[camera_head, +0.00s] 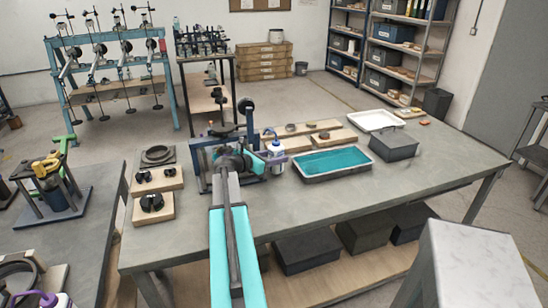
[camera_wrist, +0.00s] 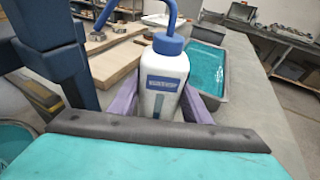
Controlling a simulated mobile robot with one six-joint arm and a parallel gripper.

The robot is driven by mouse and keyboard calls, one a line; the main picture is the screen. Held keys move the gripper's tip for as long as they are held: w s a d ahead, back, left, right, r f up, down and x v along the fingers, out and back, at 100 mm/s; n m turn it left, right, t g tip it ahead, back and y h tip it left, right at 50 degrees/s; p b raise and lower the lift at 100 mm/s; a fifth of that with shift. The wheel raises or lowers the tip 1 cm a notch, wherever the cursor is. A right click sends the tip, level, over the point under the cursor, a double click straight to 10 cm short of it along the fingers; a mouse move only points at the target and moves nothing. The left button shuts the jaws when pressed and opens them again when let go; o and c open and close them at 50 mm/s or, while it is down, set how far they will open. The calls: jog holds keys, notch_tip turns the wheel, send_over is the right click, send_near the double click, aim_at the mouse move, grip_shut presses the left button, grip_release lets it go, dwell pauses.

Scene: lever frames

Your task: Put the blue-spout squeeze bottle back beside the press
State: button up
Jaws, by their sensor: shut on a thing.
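The squeeze bottle (camera_head: 276,152) is white with a blue cap and bent blue spout. It stands upright just right of the press (camera_head: 203,160), a dark blue frame on the main table. In the wrist view the bottle (camera_wrist: 163,80) is in the centre, its label facing me. My gripper (camera_head: 273,158) is shut on the bottle's body, with a purple finger on each side; it also shows in the wrist view (camera_wrist: 160,105). The press column (camera_wrist: 55,60) is at the left there. The bottle's base is hidden, so I cannot tell if it touches the table.
A tray of teal liquid (camera_head: 333,163) lies right of the bottle, with a dark grey box (camera_head: 393,147) beyond it. Wooden boards (camera_head: 305,138) with small parts lie behind. Boards with black parts (camera_head: 152,204) are left of the press. The table's front right is clear.

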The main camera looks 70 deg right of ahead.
jog(key=shift+w+d+r, duration=0.1)
jog(key=shift+w+d, duration=0.55)
jog(key=shift+d, duration=0.25)
jog(key=shift+w+d+f+p, duration=0.1)
jog(key=shift+f+p, duration=0.1)
jog(key=shift+p, duration=0.1)
jog(key=shift+f, duration=0.6)
jog(key=shift+f, duration=0.1)
jog(key=o, duration=0.8)
jog(key=b+v, duration=0.2)
jog(key=v, duration=1)
